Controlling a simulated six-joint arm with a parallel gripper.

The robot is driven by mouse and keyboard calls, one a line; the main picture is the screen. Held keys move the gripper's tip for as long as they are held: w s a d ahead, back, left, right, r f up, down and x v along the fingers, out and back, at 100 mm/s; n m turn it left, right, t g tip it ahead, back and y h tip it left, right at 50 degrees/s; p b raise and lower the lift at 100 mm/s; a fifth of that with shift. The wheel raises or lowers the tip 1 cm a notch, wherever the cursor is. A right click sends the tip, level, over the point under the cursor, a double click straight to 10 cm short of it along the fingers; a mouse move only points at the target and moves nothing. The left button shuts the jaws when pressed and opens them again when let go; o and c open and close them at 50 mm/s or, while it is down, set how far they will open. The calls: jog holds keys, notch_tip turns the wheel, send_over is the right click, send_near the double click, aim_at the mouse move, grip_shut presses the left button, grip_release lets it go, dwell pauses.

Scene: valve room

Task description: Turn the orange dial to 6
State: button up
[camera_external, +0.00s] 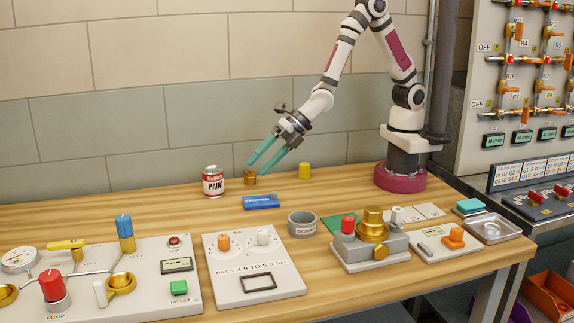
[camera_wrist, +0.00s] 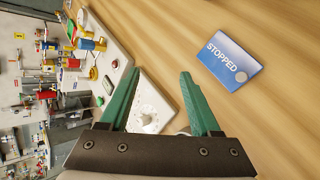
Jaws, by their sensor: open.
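An orange dial knob (camera_external: 223,242) stands on a white panel (camera_external: 228,284) at the front middle of the bench, left of a white knob (camera_external: 263,236). The number it points to is too small to read. My gripper (camera_external: 253,165) is open and empty, raised above the bench behind the panel, with its teal fingers pointing down and left. In the wrist view, my open fingers (camera_wrist: 159,73) frame part of a white panel with a round white scale (camera_wrist: 149,113). The orange knob cannot be made out there.
A blue block (camera_external: 261,202), marked STOPPED in the wrist view (camera_wrist: 227,60), lies below my gripper. A pump panel (camera_external: 140,255) is left of the dial panel; a grey cup (camera_external: 301,224) and brass-topped fixture (camera_external: 371,247) are right.

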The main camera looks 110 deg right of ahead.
jog(key=s+f+m+g, duration=0.4)
jog(key=s+f+m, duration=0.1)
jog(key=m, duration=1.1)
jog(key=a+r+m+y, duration=0.1)
jog(key=a+m+y, duration=0.35)
jog(key=m, duration=1.05)
jog(key=w+a+r+m+t+y, duration=0.25)
jog(key=w+r+m, duration=0.2)
jog(key=m, duration=0.55)
jog(key=w+a+r+m+t+y, duration=0.1)
jog(key=w+r+m+t+y, duration=0.3)
jog(key=m, duration=0.6)
jog(key=g+h, duration=0.2)
send_near(223, 237)
jog(key=shift+t+h, duration=0.25)
jog(key=shift+h, duration=0.05)
jog(key=x, duration=1)
jog(key=shift+s+a+f, duration=0.15)
jog(key=shift+s+f, duration=0.1)
jog(key=shift+f, duration=0.05)
grip_shut()
